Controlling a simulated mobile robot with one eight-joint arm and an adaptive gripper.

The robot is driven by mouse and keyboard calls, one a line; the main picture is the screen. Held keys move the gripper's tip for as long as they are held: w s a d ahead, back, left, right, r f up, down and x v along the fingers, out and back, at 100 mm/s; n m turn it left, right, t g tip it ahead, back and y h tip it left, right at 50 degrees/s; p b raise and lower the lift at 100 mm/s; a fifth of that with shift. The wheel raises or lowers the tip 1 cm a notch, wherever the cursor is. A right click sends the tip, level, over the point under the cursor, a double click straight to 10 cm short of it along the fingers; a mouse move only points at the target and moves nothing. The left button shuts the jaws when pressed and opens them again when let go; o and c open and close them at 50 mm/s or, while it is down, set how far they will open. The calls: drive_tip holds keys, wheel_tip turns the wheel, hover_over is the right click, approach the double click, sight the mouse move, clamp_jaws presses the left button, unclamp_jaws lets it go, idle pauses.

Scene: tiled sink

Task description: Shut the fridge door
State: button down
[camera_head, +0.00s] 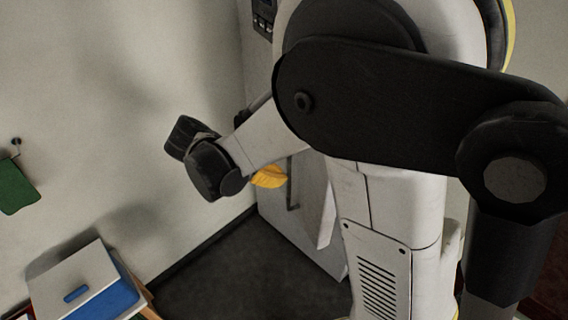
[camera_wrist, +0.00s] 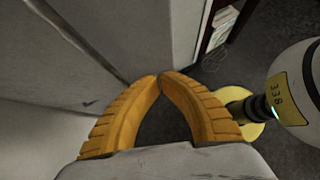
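The fridge (camera_head: 306,225) is a tall pale grey body, partly hidden behind my arm in the head view. A pale panel (camera_head: 321,215) that looks like its door stands out at an angle near a thin dark upright handle; how far it is open is hard to tell. My gripper (camera_head: 268,178) shows as a yellow finger beside the fridge front. In the wrist view my gripper (camera_wrist: 160,80) has its two yellow fingertips together, with nothing seen between them. A large grey panel (camera_wrist: 135,35) fills the upper left there, close to the fingers; contact cannot be told.
A box with a white lid and blue side (camera_head: 80,283) stands at the lower left. A green cloth (camera_head: 15,187) hangs on the left wall. Dark floor (camera_head: 215,270) is clear between wall and fridge. A shelf with light items (camera_wrist: 219,28) shows in the wrist view.

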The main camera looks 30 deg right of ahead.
sight(320, 183)
drive_tip(key=b+x, duration=0.1)
drive_tip(key=x, duration=0.2)
drive_tip(key=d+r+b+x, duration=0.1)
drive_tip(key=x, duration=0.3)
drive_tip(key=b+x, duration=0.1)
drive_tip(key=x, duration=0.3)
drive_tip(key=shift+d+r, duration=0.15)
drive_tip(key=shift+d, duration=0.7)
drive_tip(key=w+d+n+t, duration=0.2)
drive_tip(key=d+n, duration=0.1)
drive_tip(key=d, duration=2)
drive_tip(key=shift+w+d+r+b, duration=0.2)
drive_tip(key=shift+w+d+b, duration=0.15)
drive_tip(key=shift+b, duration=0.1)
